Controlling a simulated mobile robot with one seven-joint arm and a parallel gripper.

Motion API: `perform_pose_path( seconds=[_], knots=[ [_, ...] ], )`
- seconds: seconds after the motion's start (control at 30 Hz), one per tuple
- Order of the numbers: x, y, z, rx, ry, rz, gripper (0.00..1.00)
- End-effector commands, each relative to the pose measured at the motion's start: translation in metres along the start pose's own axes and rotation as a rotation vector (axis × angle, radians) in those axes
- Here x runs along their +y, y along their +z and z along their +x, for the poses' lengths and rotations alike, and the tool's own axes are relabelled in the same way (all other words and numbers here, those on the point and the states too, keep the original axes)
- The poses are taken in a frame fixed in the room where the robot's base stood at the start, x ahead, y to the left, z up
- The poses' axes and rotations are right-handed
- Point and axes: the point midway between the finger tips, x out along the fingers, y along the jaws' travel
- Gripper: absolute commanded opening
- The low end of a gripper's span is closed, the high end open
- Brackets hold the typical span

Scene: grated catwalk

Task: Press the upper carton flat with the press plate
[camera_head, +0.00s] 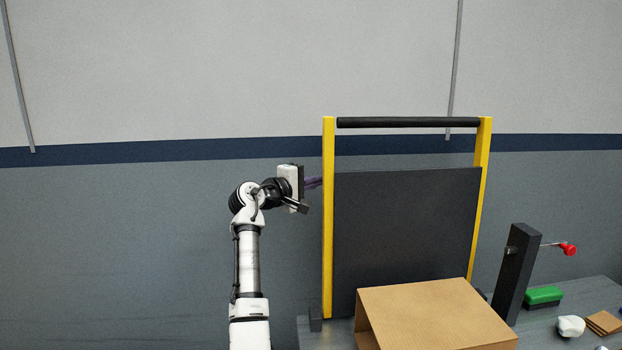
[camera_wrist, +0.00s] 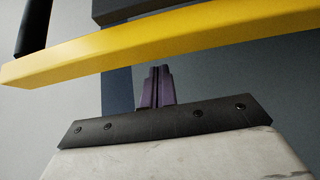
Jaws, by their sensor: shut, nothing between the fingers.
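The press plate (camera_head: 405,235) is a dark panel standing raised behind the carton. Yellow bars (camera_head: 328,220) flank it, with a black crossbar (camera_head: 408,122) joining their tops. A brown cardboard carton (camera_head: 435,312) sits below in front of it, uncrushed, with its left end seemingly open; whether another lies beneath is out of sight. My gripper (camera_head: 316,182) has purple fingers, shut and empty, at the left yellow bar's outer side. In the wrist view the fingers (camera_wrist: 157,80) point at the yellow bar (camera_wrist: 150,45); I cannot tell whether they touch it.
A dark post (camera_head: 517,275) with a red-knobbed lever (camera_head: 568,249) stands right of the carton. A green block (camera_head: 543,296), a white lump (camera_head: 570,326) and brown flat pieces (camera_head: 603,322) lie on the grey table at right.

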Motion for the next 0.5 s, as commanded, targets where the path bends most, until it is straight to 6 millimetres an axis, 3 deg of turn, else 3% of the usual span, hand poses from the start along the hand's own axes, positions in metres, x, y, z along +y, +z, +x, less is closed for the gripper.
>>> perform_pose_path(
  seconds=[0.5],
  knots=[
    [0.0,0.0124,-0.0097,-0.001,-0.001,0.0,0.0]
  ],
)
